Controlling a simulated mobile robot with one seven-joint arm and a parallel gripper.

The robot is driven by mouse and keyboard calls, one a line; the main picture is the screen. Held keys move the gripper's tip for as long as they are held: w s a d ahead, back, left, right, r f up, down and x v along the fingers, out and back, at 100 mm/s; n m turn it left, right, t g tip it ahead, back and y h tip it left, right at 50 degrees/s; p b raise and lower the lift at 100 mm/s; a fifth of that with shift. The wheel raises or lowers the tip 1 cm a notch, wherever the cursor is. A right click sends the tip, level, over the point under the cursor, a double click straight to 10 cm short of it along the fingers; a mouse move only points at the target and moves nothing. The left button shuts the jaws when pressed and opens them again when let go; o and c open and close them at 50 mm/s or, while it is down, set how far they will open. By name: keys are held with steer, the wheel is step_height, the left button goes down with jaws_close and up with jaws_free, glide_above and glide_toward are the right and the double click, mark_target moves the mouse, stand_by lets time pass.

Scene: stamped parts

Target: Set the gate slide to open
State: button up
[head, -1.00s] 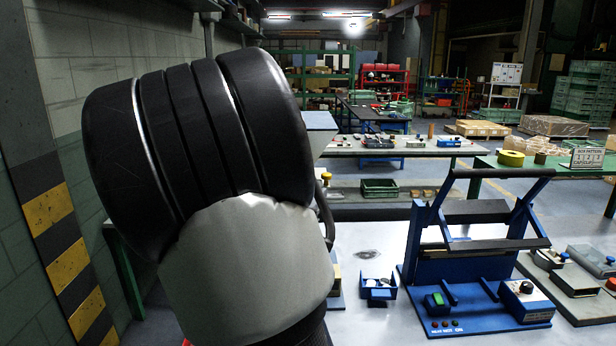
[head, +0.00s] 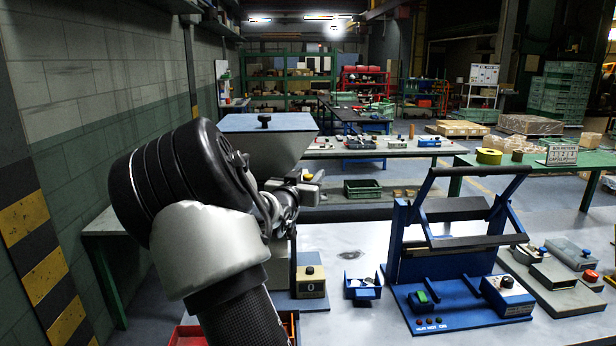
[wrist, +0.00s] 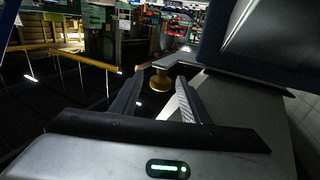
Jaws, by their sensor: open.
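The hopper (head: 283,152) stands behind my arm in the head view, with a blue lid and a black knob on top. The gate slide's yellow knob (wrist: 160,82) shows in the wrist view, on a pale bar beside the hopper. My gripper (wrist: 161,76) is open, its two dark fingers on either side of the knob in the picture. I cannot tell whether the knob is between the fingertips or just beyond them. In the head view my gripper (head: 306,188) is at the hopper's right side, and my arm hides much of the hopper's lower part.
A blue fixture (head: 455,270) with a tilted frame stands to the right on the pale bench (head: 345,238). A small blue bin (head: 362,287) and a beige box (head: 311,283) with a black knob sit between it and the hopper. A red tray (head: 187,337) is at the bottom left.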

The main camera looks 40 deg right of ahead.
jaws_close()
steer(key=s+d+b, duration=0.2)
steer(key=d, duration=0.1)
steer(key=s+d+b, duration=0.1)
steer(key=shift+d+b, duration=0.3)
jaws_free()
steer(key=shift+d, duration=0.15)
steer(key=shift+a, duration=0.2)
